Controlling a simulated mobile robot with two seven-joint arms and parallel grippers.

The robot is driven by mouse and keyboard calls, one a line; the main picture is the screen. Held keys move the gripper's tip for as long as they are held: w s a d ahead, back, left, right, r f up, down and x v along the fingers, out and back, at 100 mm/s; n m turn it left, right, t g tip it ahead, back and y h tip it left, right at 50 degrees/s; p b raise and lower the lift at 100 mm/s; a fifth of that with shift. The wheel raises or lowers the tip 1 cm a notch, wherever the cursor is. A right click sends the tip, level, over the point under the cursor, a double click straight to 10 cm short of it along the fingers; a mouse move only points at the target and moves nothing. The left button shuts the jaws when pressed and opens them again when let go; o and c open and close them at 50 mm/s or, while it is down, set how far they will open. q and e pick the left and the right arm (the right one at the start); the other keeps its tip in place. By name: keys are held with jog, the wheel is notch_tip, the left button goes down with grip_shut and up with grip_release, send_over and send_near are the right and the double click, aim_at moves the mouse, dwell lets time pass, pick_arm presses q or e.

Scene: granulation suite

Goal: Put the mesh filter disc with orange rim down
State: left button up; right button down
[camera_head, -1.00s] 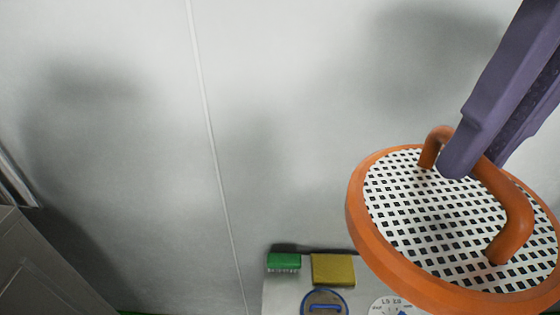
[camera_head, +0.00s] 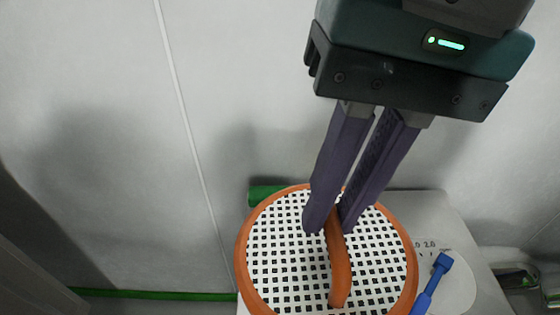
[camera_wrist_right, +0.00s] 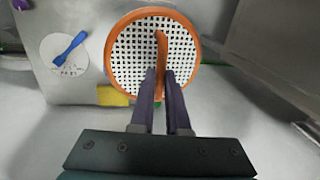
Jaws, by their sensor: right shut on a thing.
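The mesh filter disc (camera_head: 290,255) has an orange rim, a white perforated face and an orange arched handle. My right gripper (camera_head: 328,225) is shut on that handle, its purple fingers on either side of it. In the right wrist view the disc (camera_wrist_right: 130,45) also hangs at the fingertips of the right gripper (camera_wrist_right: 162,75). The disc is over a pale grey work surface (camera_head: 425,215) and hides much of it. I cannot tell whether its underside touches anything. My left gripper is not in view.
A green block (camera_head: 262,194) and, in the wrist view, a yellow block (camera_wrist_right: 112,96) are partly hidden by the disc. A grey wall stands behind.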

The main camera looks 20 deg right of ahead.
aim_at(301, 285)
jog(key=shift+m, duration=0.3)
jog(key=f+b, duration=0.6)
jog(key=f, duration=0.4)
jog(key=a+f+b, duration=0.1)
jog(key=f+b, duration=0.6)
jog(key=f, duration=0.3)
jog(key=a+f+b, duration=0.1)
jog(key=f+b, duration=0.5)
jog(key=f, duration=0.5)
jog(key=shift+s, duration=0.25)
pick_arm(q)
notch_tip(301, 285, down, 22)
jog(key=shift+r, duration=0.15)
pick_arm(e)
jog(key=shift+r, duration=0.15)
jog(key=shift+f+b, duration=0.2)
jog(key=shift+b, duration=0.15)
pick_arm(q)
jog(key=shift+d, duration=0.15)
pick_arm(e)
jog(key=c, duration=0.9)
grip_release()
